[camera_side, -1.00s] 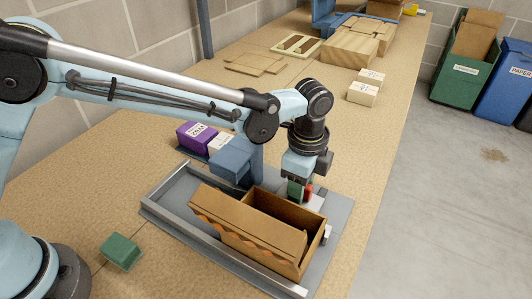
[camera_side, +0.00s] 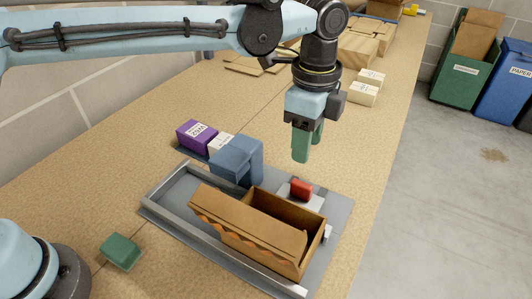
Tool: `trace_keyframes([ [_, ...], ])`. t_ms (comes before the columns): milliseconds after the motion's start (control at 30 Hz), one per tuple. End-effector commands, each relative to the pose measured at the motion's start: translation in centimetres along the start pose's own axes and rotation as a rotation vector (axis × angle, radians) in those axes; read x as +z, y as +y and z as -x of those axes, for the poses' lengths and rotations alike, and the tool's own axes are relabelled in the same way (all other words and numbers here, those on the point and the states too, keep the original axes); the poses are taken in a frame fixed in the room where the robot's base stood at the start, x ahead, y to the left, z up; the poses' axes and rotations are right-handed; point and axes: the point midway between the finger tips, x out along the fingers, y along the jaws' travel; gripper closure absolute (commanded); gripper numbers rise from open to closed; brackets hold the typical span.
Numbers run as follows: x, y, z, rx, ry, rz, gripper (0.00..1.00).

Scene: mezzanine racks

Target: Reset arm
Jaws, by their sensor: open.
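My gripper (camera_side: 306,150) points down with its green fingers open and empty. It hangs in the air above the back right of the grey tray (camera_side: 176,186). A brown cardboard box (camera_side: 255,228) with its long flap raised stands open in the tray. A red block (camera_side: 301,189) sits on a pale base just behind the box, below my gripper and apart from it. A blue-grey block-shaped fixture (camera_side: 237,160) stands at the tray's back edge, left of my gripper.
A purple box (camera_side: 196,136) and a white box (camera_side: 220,143) lie behind the tray. A green block (camera_side: 121,251) is at the front left. Pale boxes (camera_side: 363,93), flat cardboard and wooden blocks are farther back. Green (camera_side: 462,75) and blue (camera_side: 501,87) bins stand on the floor at right.

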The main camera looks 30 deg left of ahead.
Motion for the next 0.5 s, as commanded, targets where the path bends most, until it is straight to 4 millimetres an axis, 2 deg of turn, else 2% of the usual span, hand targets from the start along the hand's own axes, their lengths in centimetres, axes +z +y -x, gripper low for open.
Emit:
trace_keyframes([
  [267, 0.6, -0.1, 0.3, -0.009, 0.006, 0.026, 0.55],
  [367, 2.4, -0.2, 1.1, -0.032, 0.023, 0.102, 0.55],
  [500, 6.5, 0.0, 2.5, -0.089, 0.066, 0.282, 0.55],
])
